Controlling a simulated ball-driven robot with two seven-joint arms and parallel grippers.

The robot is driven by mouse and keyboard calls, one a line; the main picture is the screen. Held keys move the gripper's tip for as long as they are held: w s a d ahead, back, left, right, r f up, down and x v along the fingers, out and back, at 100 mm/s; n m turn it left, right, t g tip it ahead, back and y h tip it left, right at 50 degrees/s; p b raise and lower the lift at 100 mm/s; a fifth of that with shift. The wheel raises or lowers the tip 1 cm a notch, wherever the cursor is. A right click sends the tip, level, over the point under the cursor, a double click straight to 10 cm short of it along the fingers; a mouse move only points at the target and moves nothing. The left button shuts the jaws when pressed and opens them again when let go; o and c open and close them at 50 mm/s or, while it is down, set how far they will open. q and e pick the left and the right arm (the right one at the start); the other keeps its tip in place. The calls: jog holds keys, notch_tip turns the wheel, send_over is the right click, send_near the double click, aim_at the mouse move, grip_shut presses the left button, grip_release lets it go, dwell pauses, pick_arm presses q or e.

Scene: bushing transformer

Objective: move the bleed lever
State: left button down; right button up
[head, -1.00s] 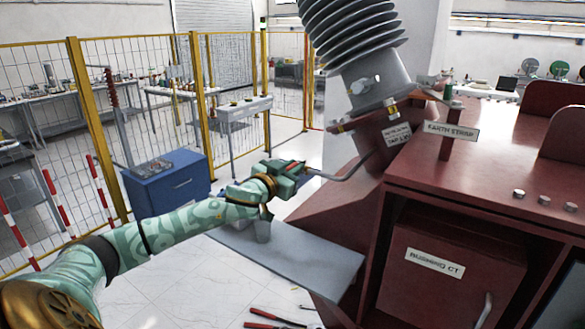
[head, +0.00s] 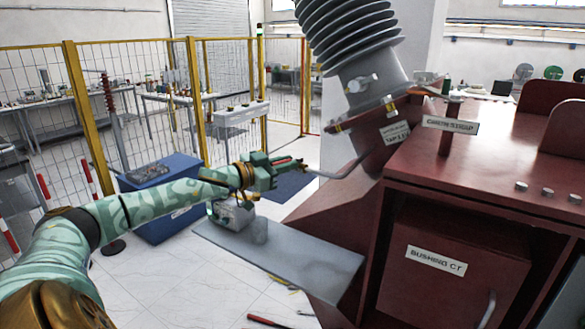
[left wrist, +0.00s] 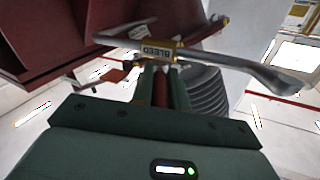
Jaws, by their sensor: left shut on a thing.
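The bleed lever (head: 335,174) is a thin bent grey rod beside the base of the ribbed bushing (head: 352,30). In the left wrist view the lever (left wrist: 262,75) crosses above my fingers, with a yellow collar and a plate reading BLEED (left wrist: 157,51). My left gripper (head: 302,163) reaches in from the left and is shut on the lever at its left end. In the left wrist view the fingertips (left wrist: 160,72) meet the lever near the label plate and partly hide it. My right gripper is not in view.
A dark red cabinet (head: 440,235) with a BUSHING CT label fills the right. A grey shelf plate (head: 290,262) lies below my left gripper. A blue cabinet (head: 165,200) and a yellow-framed fence (head: 75,110) stand behind my arm. Red-handled tools lie on the floor.

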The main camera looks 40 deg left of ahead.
pick_arm(q)
jog(key=c, duration=1.4)
grip_release()
jog(key=shift+o, duration=0.2)
jog(key=shift+s+a, duration=0.1)
jog(key=shift+s+a+f+b, duration=0.15)
jog(key=shift+s+f+b, duration=0.15)
jog(key=shift+s, duration=0.2)
jog(key=shift+s+a+b, duration=0.1)
jog(key=shift+s+b, duration=0.25)
jog(key=shift+s, duration=0.35)
jog(key=p+v, duration=0.5)
jog(key=v, duration=0.8)
jog(key=shift+s+r+p, duration=0.25)
jog(key=shift+s+p, duration=0.1)
jog(key=shift+a, duration=0.1)
